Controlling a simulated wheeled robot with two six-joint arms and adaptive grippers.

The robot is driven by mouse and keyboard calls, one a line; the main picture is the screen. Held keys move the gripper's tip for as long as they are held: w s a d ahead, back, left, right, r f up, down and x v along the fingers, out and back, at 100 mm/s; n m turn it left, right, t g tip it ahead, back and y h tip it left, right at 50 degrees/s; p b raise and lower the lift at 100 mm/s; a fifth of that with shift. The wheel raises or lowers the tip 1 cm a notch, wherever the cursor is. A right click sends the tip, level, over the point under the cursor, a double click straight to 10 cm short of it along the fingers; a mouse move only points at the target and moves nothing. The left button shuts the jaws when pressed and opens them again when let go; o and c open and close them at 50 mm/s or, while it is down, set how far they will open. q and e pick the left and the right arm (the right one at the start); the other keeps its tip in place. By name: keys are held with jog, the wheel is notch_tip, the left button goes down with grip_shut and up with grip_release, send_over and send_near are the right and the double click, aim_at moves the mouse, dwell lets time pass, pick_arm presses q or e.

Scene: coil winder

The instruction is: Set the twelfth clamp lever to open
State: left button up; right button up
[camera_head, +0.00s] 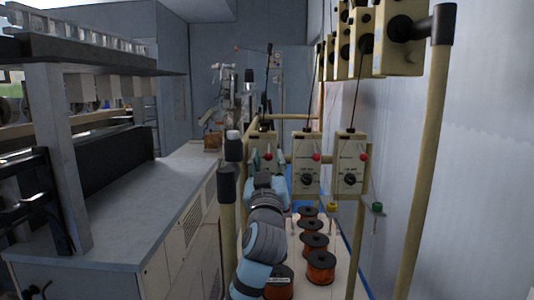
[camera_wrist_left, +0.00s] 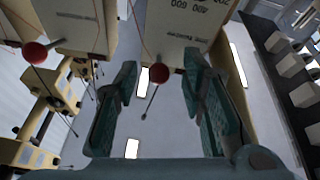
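Cream boxes with dials and red ball knobs hang in a row on a tan frame in the head view: a left box (camera_head: 256,141), a middle box (camera_head: 306,147) and a right box (camera_head: 351,147). Which lever is the twelfth cannot be told. My left gripper (camera_head: 266,168) is in front of the left box, by its red knob (camera_head: 268,156). In the left wrist view my left gripper (camera_wrist_left: 160,72) is open, its teal fingers apart. A red knob (camera_wrist_left: 175,48) shows between and beyond the fingertips; contact is not visible. My right gripper is out of view.
Several copper-coloured wire spools (camera_head: 321,266) stand on the low board below the boxes. A grey worktop (camera_head: 130,215) lies to the left. A tan post (camera_head: 424,170) and more boxes overhead (camera_head: 397,40) are at the right. Another red knob (camera_wrist_left: 35,52) shows left in the wrist view.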

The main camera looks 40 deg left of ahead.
pick_arm(q)
jog(key=shift+w+a+r, duration=0.25)
jog(key=shift+w+a, duration=0.1)
jog(key=shift+w, duration=0.2)
jog(key=shift+c, duration=0.3)
